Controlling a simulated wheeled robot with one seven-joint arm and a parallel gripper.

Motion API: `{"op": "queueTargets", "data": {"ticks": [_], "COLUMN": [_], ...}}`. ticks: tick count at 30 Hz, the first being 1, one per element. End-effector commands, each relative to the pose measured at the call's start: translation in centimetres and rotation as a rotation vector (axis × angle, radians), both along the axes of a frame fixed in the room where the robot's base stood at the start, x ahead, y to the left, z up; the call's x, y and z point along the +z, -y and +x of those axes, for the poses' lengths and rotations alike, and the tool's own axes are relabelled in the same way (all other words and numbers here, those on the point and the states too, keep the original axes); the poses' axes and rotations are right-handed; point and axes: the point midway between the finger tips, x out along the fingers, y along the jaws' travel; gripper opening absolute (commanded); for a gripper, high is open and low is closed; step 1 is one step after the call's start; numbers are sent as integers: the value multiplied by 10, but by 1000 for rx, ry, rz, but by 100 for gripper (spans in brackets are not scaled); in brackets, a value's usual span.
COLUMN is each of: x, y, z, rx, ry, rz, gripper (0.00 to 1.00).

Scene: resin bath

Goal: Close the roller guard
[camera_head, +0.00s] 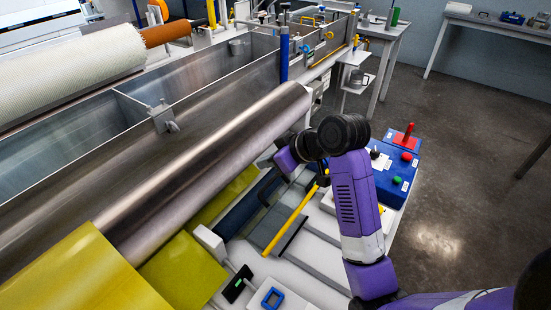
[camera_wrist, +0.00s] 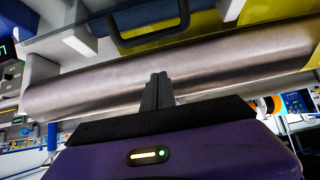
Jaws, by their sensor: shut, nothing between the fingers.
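The long shiny metal roller (camera_head: 215,140) runs diagonally beside the bath in the head view. It also crosses the wrist view (camera_wrist: 220,65). A dark blue panel (camera_head: 247,207) with a black handle lies below the roller. The black handle (camera_wrist: 118,30) arches across the top of the wrist view. I cannot tell for sure which part is the roller guard, or its angle. My gripper (camera_head: 270,160) is beside the roller's right end. Its fingers (camera_wrist: 158,76) are shut and empty, in front of the roller; contact cannot be told.
Yellow sheets (camera_head: 185,272) lie along the roller. A yellow bar (camera_head: 291,220) lies right of the blue panel. A blue post (camera_head: 284,58) rises behind the roller. The floor at right is clear.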

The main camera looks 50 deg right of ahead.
Motion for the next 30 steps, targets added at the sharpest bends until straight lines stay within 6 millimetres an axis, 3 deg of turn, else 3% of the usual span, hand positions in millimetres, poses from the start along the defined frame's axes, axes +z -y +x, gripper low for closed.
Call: {"op": "queueTargets", "data": {"ticks": [6, 9, 15, 30], "x": [-29, -35, -43, -46], "y": [-2, -1, 0, 0], "z": [31, 12, -4, -7], "rx": [1, -3, -2, -1], "ry": [-3, -1, 0, 4], "rz": [1, 2, 1, -1], "gripper": [0, 0, 0, 0]}}
